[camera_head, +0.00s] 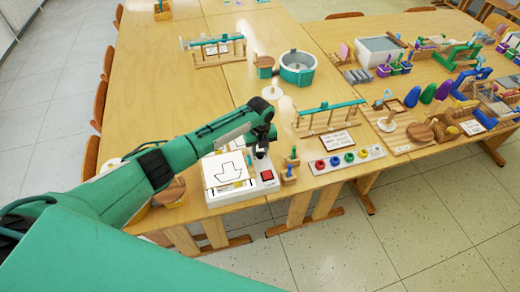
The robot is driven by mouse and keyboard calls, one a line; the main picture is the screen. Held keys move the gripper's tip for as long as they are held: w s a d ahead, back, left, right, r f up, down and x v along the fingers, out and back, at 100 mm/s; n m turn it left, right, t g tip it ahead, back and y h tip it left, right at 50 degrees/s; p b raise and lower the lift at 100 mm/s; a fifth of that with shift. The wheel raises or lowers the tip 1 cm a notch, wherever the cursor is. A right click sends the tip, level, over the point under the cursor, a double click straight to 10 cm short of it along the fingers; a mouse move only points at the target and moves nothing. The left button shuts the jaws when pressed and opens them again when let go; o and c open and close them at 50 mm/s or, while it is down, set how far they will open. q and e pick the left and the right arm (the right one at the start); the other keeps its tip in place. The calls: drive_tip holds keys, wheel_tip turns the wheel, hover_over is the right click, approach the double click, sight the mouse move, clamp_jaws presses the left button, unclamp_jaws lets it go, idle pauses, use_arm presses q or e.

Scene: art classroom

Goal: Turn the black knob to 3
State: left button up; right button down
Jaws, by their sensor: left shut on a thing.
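A white device (240,194) stands at the near edge of the table. It has a red square button (267,174) at its right front and a white panel (226,169) with a black outlined arrow on top. My left gripper (262,151) comes down over the device's right rear, just behind the red button. It is shut on the black knob there, which is mostly hidden by the dark fingers. I cannot read the knob's numbers or its setting. My right gripper is not in view.
A wooden rack (329,118) and a round teal tub (297,67) are farther back. The table's left part (160,75) is mostly clear.

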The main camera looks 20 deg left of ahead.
use_arm(q)
drive_tip(key=shift+r, duration=0.1)
drive_tip(key=o, duration=0.7)
wheel_tip(320, 180, up, 14)
drive_tip(key=b, duration=0.2)
drive_tip(key=shift+b, duration=0.3)
